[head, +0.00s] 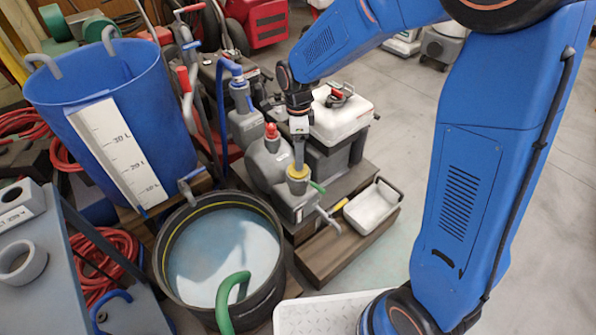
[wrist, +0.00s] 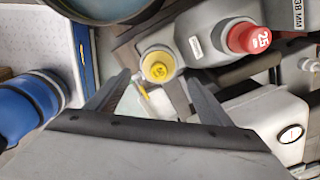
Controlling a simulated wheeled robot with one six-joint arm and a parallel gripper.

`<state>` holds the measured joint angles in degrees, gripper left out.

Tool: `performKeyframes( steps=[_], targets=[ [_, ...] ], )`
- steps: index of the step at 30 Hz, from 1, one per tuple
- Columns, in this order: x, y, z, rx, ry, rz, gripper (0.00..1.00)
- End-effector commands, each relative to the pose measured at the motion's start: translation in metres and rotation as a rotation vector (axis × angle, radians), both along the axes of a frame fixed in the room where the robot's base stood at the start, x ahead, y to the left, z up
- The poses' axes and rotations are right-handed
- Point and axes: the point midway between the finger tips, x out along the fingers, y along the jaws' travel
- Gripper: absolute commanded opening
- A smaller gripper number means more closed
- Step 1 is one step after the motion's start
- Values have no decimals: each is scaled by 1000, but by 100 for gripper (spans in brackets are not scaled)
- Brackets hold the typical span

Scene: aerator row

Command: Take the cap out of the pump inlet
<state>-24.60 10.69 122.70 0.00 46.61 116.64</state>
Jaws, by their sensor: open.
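The nearest grey pump (head: 297,207) in the row has an upright inlet with a yellow collar (head: 298,173). In the wrist view the yellow inlet ring (wrist: 146,58) faces the camera, with a yellow cap (wrist: 159,68) seated inside it. My gripper (head: 299,163) points down just over this inlet in the head view and hides the cap there. In the wrist view my gripper (wrist: 158,78) is open and empty, one finger to each side below the ring. I cannot tell the exact height gap.
A red-topped pump (head: 271,132) and a blue-topped pump (head: 237,78) stand behind. A white lidded box (head: 341,112) is close on the right. A round black tub (head: 165,262) with water is at left front, below a blue barrel (head: 65,88). A small tray (head: 374,206) lies at right.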

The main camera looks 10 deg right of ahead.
Motion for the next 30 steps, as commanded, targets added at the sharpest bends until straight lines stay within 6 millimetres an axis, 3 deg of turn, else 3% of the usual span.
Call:
performKeyframes(
  steps=[8, 18, 27, 30],
  targets=[
    [-1, 0, -18, -1, 1, 0, 74],
    [-2, 0, -59, -1, 1, 0, 74],
    [-2, 0, -63, 0, 0, 0, 74],
    [-2, 0, -63, 0, 0, 0, 52]
  ],
)
